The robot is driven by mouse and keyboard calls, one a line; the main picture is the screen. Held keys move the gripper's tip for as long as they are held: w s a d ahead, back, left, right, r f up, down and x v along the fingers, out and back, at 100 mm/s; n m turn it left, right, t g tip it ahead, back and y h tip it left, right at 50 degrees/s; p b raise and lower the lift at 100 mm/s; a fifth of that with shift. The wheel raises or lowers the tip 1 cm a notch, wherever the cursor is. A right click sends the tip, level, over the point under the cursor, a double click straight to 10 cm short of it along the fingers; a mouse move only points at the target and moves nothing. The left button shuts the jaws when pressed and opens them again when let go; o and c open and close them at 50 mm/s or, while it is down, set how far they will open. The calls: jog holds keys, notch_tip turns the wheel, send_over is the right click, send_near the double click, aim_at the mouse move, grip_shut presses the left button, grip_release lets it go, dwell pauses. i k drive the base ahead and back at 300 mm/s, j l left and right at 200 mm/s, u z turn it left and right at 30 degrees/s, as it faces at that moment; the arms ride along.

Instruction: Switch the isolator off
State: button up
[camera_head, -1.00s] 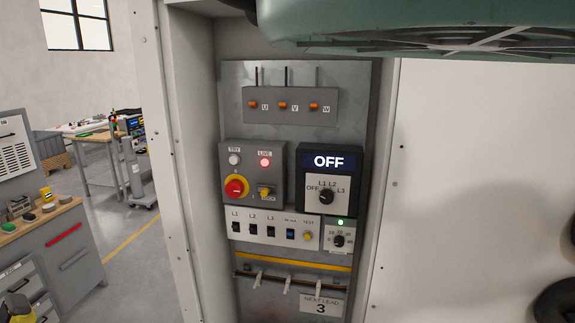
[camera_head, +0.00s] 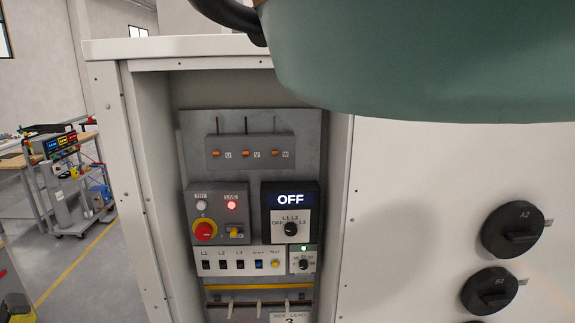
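The isolator shows as a red rotary knob on a yellow disc (camera_head: 204,230), on a grey box (camera_head: 219,210) inside the open cabinet. Its exact pointing is too small to read. Above it are a pale lamp (camera_head: 201,205) and a lit red lamp (camera_head: 232,205) labelled LIVE. A small yellow lever (camera_head: 235,231) sits right of the knob. My gripper cannot be made out in the view.
A black unit (camera_head: 268,209) reading OFF, with a selector dial (camera_head: 291,229), stands right of the isolator box. A switch strip (camera_head: 239,262) lies below. A big green body (camera_head: 430,60) hangs close overhead. Black knobs (camera_head: 513,230) are on the right panel.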

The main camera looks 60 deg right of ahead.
aim_at(204, 231)
jog(key=i+j+z, duration=0.1)
jog(key=j+z, duration=1.25)
jog(key=j, duration=0.15)
jog(key=k+j+z, duration=0.15)
jog(key=j+z, duration=0.25)
jog(key=j, duration=0.1)
